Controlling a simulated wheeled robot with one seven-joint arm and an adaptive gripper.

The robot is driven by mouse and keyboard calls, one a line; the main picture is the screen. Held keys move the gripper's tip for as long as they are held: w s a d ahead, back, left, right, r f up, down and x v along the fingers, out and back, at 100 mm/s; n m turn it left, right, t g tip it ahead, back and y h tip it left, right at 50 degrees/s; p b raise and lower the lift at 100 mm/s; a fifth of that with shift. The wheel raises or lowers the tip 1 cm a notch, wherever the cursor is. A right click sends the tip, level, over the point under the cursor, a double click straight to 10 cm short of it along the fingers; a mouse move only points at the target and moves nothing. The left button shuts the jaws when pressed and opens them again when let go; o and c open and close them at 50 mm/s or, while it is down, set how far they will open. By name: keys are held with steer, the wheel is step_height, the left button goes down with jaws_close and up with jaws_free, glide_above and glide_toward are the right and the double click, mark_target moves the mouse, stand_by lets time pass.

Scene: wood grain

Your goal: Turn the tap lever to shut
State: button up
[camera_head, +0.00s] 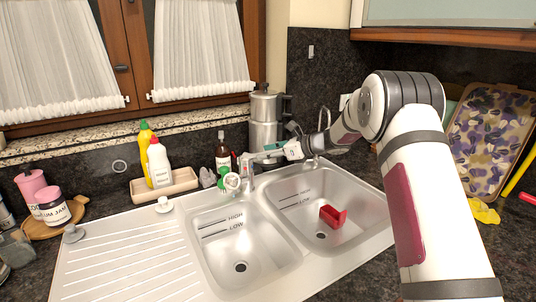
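The metal tap (249,179) stands at the back of the double sink, between the two basins. My gripper (262,156) reaches in from the right and is at the top of the tap, beside or touching it. The tap lever cannot be told apart from the gripper's fingers at this size, so its angle is unclear. Whether the fingers are open or shut is also too small to tell.
The steel sink has a left basin (238,242) and a right basin (345,204) with a red holder (332,216) in it. Bottles on a tray (180,187), a dark bottle (222,152) and a steel pot (264,125) stand behind. A green-and-white item (230,181) sits left of the tap.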

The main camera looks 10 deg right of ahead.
steer(key=shift+a, duration=0.1)
jaws_close()
steer(key=shift+f+t+y+b, duration=0.3)
steer(key=shift+f+b, duration=0.15)
steer(key=shift+f, duration=0.15)
jaws_free()
steer(key=shift+s+d, duration=0.1)
steer(key=shift+d, duration=0.1)
